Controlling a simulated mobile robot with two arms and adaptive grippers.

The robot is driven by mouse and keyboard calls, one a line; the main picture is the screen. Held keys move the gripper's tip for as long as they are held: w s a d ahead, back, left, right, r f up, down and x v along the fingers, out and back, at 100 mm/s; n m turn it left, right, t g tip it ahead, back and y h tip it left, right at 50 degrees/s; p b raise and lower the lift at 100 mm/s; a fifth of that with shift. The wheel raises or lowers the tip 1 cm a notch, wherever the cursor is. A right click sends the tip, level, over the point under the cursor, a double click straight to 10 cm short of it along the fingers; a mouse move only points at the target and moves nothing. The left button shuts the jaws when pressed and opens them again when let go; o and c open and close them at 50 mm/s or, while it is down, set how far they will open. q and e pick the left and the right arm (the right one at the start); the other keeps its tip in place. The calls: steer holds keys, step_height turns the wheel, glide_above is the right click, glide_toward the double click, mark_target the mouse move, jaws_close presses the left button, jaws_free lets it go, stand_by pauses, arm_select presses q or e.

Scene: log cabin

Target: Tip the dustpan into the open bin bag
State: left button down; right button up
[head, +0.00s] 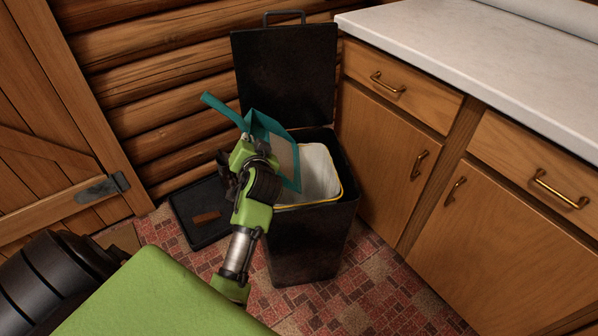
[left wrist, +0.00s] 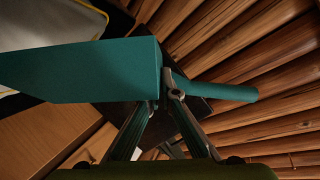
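The teal dustpan (head: 259,124) is in my left gripper (head: 247,143), its pan over the left side of the open bin and tilted. Its handle (head: 222,110) points up and left. In the left wrist view, the fingers (left wrist: 170,92) are closed on the handle (left wrist: 228,92) right behind the pan (left wrist: 85,72). A grey-beige patch shows on the pan; I cannot tell whether it is dirt. The white bin bag (head: 318,172) with a yellow rim lines the black bin (head: 310,240) and is partly hidden by the pan. My right gripper is out of view.
The bin's black lid (head: 285,75) stands open against the log wall (head: 150,80). Wooden cabinets (head: 395,160) with a pale counter (head: 490,55) stand close on the right. A black tray (head: 190,222) with a brown item lies on the floor left of the bin.

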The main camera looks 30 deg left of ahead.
arm_select(q)
steer(key=shift+w+d+r+m+y+b, duration=0.2)
steer(key=shift+w+d+r+m+y, duration=0.1)
steer(key=shift+w+d+r, duration=0.25)
steer(key=shift+w+d+r+m+y+b, duration=0.2)
steer(key=shift+w+d+r+m, duration=0.15)
steer(key=shift+d, duration=0.35)
steer(key=w+d+r+m+y+b, duration=0.1)
steer(key=w+d+r+m, duration=0.1)
steer(key=w+d+m, duration=0.1)
steer(key=shift+w+d+r+y+b, duration=0.2)
steer(key=shift+d+r+y+b, duration=0.1)
steer(key=shift+d, duration=0.55)
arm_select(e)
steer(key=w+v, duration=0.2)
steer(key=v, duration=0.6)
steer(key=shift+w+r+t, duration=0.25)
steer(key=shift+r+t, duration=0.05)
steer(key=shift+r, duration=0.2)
arm_select(q)
steer(key=shift+d, duration=0.1)
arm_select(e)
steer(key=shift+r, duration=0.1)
